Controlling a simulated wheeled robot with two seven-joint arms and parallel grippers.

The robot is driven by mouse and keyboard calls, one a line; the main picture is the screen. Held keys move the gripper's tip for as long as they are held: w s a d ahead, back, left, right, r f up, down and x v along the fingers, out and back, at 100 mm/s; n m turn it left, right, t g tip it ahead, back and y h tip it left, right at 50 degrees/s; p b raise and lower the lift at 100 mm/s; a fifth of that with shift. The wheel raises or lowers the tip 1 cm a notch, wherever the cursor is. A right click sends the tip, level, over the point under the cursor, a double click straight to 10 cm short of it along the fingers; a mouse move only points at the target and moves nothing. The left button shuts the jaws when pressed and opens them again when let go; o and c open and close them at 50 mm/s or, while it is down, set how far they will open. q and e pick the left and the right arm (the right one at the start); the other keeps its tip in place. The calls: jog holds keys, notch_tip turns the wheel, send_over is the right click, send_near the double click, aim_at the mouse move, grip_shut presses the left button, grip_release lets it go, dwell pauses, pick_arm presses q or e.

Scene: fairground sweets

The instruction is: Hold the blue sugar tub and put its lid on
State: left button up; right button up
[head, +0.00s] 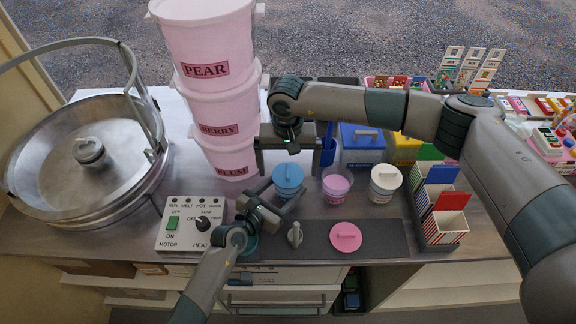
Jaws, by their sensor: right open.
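The blue sugar tub (287,194) stands upright at the back edge of the dark mat. Its blue lid (289,178), with a bar handle, lies on top of it; I cannot tell whether it is pressed fully down. My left gripper (288,187) reaches in from the front left, its two fingers on either side of the tub, closed around it. My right gripper (288,168) points down just above and behind the lid, its fingers spread wide on both sides and holding nothing.
A pink lid (345,236) and a grey knobbed piece (295,234) lie on the mat (390,240). Stacked pink buckets (215,105) stand behind left; striped boxes (444,228) stand right.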

jog(key=shift+r, duration=0.15)
jog(key=shift+r, duration=2.9)
grip_shut()
